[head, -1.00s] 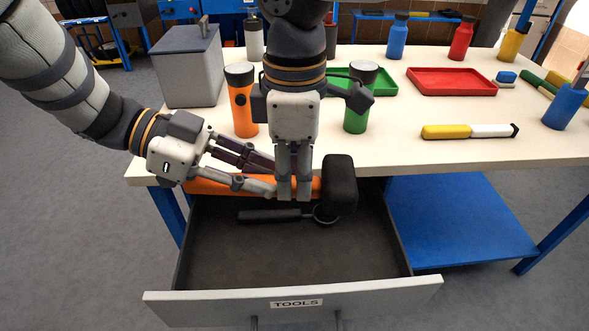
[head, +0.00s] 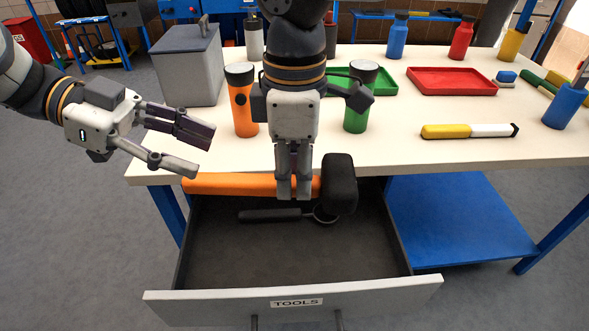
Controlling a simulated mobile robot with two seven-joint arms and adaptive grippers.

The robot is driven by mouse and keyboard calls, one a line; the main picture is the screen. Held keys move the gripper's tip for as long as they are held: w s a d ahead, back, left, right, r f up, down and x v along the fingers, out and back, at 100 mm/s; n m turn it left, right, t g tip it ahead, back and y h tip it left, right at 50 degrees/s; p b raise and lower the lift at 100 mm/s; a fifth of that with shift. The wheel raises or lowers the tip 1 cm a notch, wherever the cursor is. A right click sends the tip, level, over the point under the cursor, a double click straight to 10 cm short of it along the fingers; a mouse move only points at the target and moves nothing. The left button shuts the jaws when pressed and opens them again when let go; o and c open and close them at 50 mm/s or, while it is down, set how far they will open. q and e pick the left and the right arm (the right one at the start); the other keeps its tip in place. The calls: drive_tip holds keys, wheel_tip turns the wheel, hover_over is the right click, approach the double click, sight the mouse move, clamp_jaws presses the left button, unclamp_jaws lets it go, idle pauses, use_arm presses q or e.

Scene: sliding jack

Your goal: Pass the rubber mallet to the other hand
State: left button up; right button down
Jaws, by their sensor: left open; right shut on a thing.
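The rubber mallet has an orange handle (head: 235,184) and a black head (head: 340,184). It lies level above the back of the open drawer, with its head to the right. My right gripper (head: 293,190) points down and is shut on the mallet's handle near the head. My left gripper (head: 203,152) is open and empty, to the left of and above the handle's free end, apart from it. The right gripper's fingers hide part of the handle.
The open drawer (head: 230,258) labelled TOOLS holds a dark tool (head: 270,215). On the table (head: 395,150) stand a grey box (head: 188,68), an orange flashlight (head: 242,105), a green flashlight (head: 358,110), a red tray (head: 450,82) and a yellow-white tool (head: 470,131). The drawer's front is clear.

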use_arm(q)
drive_tip(key=shift+w+a+r, duration=0.1)
drive_tip(key=shift+a+r, duration=0.2)
drive_tip(key=shift+a, duration=0.3)
drive_tip(key=shift+w+a, duration=0.1)
drive_tip(key=shift+a, duration=0.05)
drive_tip(key=w+a+f+n+t+y, duration=0.3)
drive_tip(key=w+a+f+n+t, duration=0.15)
drive_tip(key=w+f+t, duration=0.75)
drive_tip(key=s+a+f+n+g+y, duration=0.1)
drive_tip(key=s+a+f+y, duration=0.25)
drive_tip(key=a+f, duration=0.25)
drive_tip(key=s+a+f+n+y, duration=0.2)
drive_tip(key=s+a+f+y, duration=0.1)
drive_tip(key=a+f+y, duration=0.3)
drive_tip(key=s+d+f+n+g, duration=0.1)
drive_tip(key=s+f+n+g, duration=0.2)
drive_tip(key=s+f, duration=0.5)
drive_tip(key=s+d+f+n+g, duration=0.1)
drive_tip(key=s+f+n+g, duration=0.25)
drive_tip(key=s, duration=0.75)
drive_tip(key=s+d+n+g, duration=0.2)
drive_tip(key=s+d+n, duration=0.1)
drive_tip(key=s, duration=0.7)
drive_tip(key=s+d+n+g, duration=0.2)
drive_tip(key=s+g, duration=0.1)
drive_tip(key=s, duration=0.7)
drive_tip(key=shift+s+d+f+n, duration=0.25)
drive_tip(key=shift+d+f+n, duration=0.05)
drive_tip(key=shift+d+n, duration=0.1)
